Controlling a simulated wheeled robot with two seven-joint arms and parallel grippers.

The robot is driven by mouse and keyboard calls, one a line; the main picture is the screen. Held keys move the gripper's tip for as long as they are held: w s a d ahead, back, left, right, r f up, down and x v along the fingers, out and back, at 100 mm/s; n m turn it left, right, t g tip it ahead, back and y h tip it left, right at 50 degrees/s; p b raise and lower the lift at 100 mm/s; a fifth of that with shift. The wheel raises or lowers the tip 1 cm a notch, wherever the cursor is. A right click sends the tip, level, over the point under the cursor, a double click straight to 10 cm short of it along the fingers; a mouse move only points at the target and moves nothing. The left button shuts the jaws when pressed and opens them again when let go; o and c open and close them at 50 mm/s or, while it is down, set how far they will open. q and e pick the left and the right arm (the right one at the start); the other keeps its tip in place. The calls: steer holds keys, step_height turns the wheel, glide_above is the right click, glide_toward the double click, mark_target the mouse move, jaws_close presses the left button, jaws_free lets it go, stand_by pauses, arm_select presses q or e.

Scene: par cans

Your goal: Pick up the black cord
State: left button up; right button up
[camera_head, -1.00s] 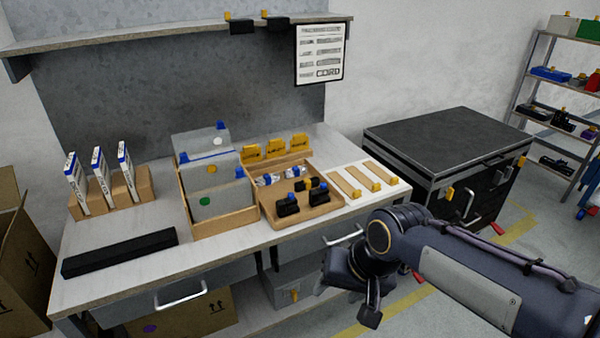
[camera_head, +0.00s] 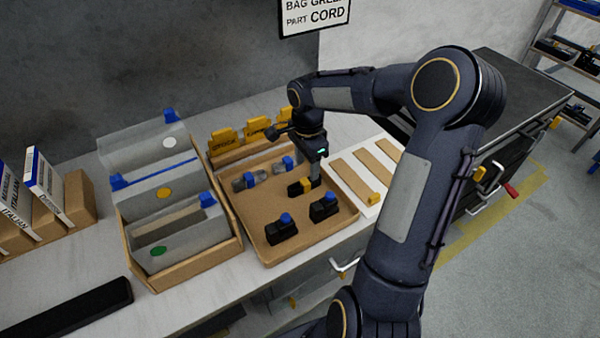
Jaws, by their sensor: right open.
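A small black piece with a yellow tag (camera_head: 296,190), which may be the black cord, lies in the back right part of the brown tray (camera_head: 262,222). Two larger black pieces with blue tops, one at the left (camera_head: 281,230) and one at the right (camera_head: 324,207), stand nearer the tray's front. My right gripper (camera_head: 315,179) points down into the tray, right at the yellow-tagged piece. It is open, and its fingers are small and partly hidden, so I cannot tell whether they touch the piece. My left gripper is out of view.
Two clear bags with blue clips (camera_head: 262,173) lie at the tray's back. A cardboard organiser with grey sleeves (camera_head: 187,271) stands left of the tray. Yellow label holders (camera_head: 224,139) stand behind it. A long black bar (camera_head: 75,312) lies front left. A sign reading CORD (camera_head: 313,12) hangs above.

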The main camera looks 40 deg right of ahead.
mark_target(305, 181)
steer(key=f, duration=0.7)
steer(key=shift+a+p, duration=0.3)
steer(key=shift+c, duration=0.2)
steer(key=c, duration=1.1)
